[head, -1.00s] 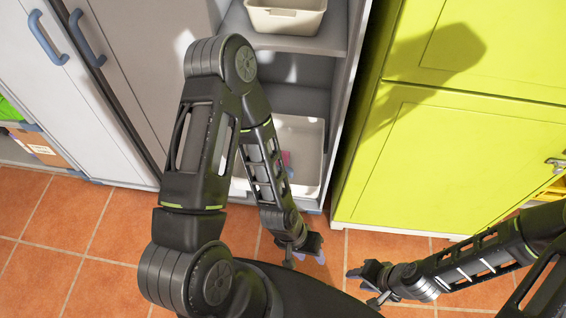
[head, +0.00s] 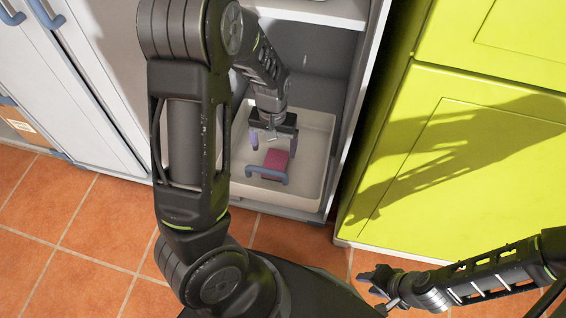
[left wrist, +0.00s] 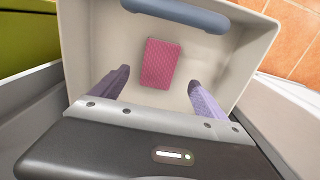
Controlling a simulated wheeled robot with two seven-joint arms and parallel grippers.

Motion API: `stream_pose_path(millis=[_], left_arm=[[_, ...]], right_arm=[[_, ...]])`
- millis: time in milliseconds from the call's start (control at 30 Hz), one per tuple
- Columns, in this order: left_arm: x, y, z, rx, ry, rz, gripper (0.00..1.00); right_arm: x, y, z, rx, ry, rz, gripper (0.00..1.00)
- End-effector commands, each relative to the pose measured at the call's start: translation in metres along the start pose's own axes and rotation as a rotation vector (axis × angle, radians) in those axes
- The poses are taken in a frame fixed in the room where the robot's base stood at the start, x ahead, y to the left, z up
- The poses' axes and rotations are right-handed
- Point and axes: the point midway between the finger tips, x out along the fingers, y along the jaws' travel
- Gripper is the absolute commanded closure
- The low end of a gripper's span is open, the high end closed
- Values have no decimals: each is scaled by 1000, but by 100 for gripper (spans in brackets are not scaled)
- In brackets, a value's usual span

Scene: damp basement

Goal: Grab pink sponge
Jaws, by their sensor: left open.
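The pink sponge (head: 275,162) lies flat in a cream bin (head: 317,150) on the bottom shelf of the open cabinet. It also shows in the left wrist view (left wrist: 158,64), on the bin floor beyond my fingertips. My left gripper (head: 270,140) is over the bin, open and empty. In the left wrist view its two purple fingers (left wrist: 155,88) are spread wider than the sponge, which lies between and ahead of them. My right gripper (head: 375,283) is low at the right, over the floor, away from the bin; its jaw gap is not clear.
The bin has a blue-grey handle (head: 267,174) on its front side. A shelf (head: 305,10) is above it. Grey cabinet doors (head: 85,80) stand left and a yellow-green cabinet (head: 460,140) right. Orange tiled floor (head: 110,225) in front is clear.

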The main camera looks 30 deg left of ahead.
Motion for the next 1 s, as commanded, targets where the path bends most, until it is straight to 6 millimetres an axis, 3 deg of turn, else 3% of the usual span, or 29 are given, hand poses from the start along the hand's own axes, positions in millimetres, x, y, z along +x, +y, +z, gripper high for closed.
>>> stream_pose_path(millis=[300, 567, 1000], left_arm=[[0, 0, 0, 0, 0, 1, 15], [25, 0, 0, 1, -2, 0, 15], [35, 1, 1, 1, -2, 0, 15]], right_arm=[[0, 0, 0, 0, 0, 0, 64], [8, 3, 0, 0, 0, 0, 64], [12, 4, 0, 1, 0, 0, 64]])
